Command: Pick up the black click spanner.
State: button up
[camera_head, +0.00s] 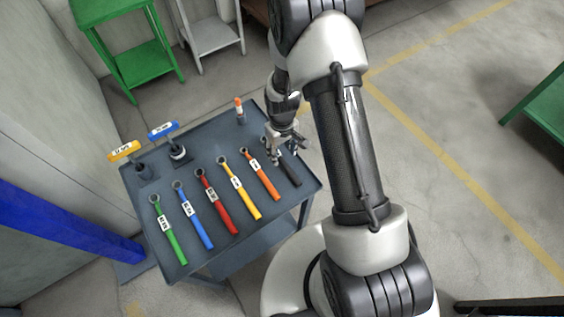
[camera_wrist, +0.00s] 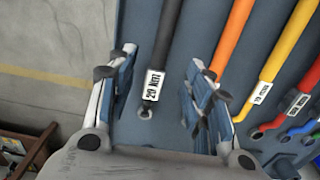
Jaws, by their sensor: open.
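The black click spanner (camera_head: 292,174) lies on the dark trolley top (camera_head: 190,160) near its right edge, partly hidden by my gripper. In the wrist view the black spanner (camera_wrist: 165,40) shows its handle, a white label reading 20 Nm and its small ring end. My gripper (camera_head: 284,147) is open and empty above the spanner's ring end. In the wrist view the open fingers of my gripper (camera_wrist: 160,72) appear on either side of the label. How high the fingers are above the spanner is hard to tell.
An orange spanner (camera_head: 262,175) lies just left of the black one. Yellow (camera_head: 240,190), red (camera_head: 217,202), blue (camera_head: 193,215) and green (camera_head: 168,230) spanners follow. A yellow-handled tool (camera_head: 124,151), a blue-handled tool (camera_head: 163,131) and an orange-topped item (camera_head: 239,108) stand behind.

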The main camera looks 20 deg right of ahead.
aim_at(282, 160)
notch_tip(282, 160, down, 5)
jog(key=shift+f+b, duration=0.1)
jog(key=shift+b, duration=0.95)
jog(key=shift+c, duration=0.4)
grip_shut()
